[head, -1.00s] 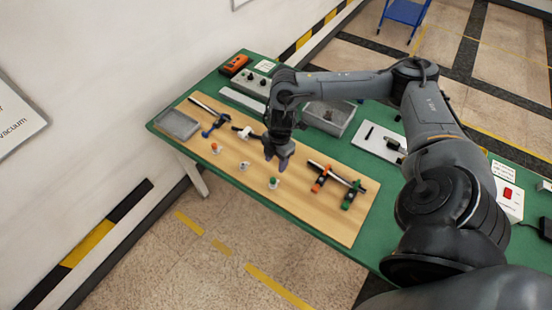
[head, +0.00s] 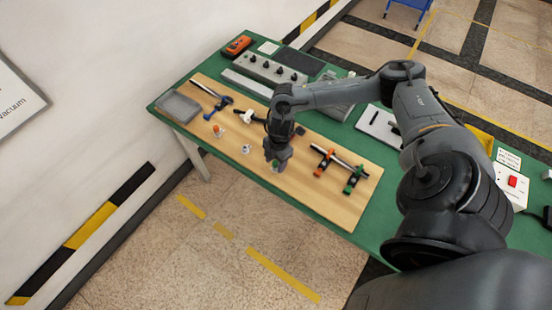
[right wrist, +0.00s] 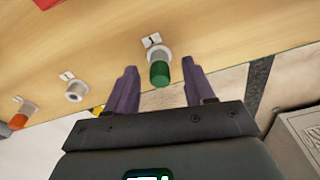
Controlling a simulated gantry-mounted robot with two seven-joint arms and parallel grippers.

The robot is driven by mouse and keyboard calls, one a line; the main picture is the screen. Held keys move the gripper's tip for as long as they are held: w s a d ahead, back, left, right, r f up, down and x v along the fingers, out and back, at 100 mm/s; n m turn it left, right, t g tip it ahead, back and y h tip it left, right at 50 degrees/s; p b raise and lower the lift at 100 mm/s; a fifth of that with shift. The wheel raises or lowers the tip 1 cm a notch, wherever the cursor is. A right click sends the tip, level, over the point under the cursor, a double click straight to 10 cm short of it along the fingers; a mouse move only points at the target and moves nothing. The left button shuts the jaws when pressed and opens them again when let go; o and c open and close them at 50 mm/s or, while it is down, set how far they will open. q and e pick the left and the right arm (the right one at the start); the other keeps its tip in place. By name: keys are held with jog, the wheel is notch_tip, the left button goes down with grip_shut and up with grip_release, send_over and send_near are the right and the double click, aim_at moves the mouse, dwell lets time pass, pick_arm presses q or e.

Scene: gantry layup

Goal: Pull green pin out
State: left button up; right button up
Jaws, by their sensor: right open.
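The green pin (right wrist: 159,72) stands in a pale round collar on the wooden board, beside a small marked label. In the head view the pin (head: 275,163) is mostly hidden by my right gripper (head: 277,160). In the right wrist view my right gripper (right wrist: 160,67) is open, with one finger on each side of the green pin. Gaps show between the pin and both fingers. My left gripper is not in view.
A pale collar (right wrist: 75,91) and an orange pin (right wrist: 23,114) stand left of the green pin. Clamps with orange (head: 324,161) and green (head: 354,179) handles lie to the right. A grey tray (head: 178,107) sits at the board's left end.

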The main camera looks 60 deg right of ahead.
jog(key=c, duration=0.9)
jog(key=o, duration=0.9)
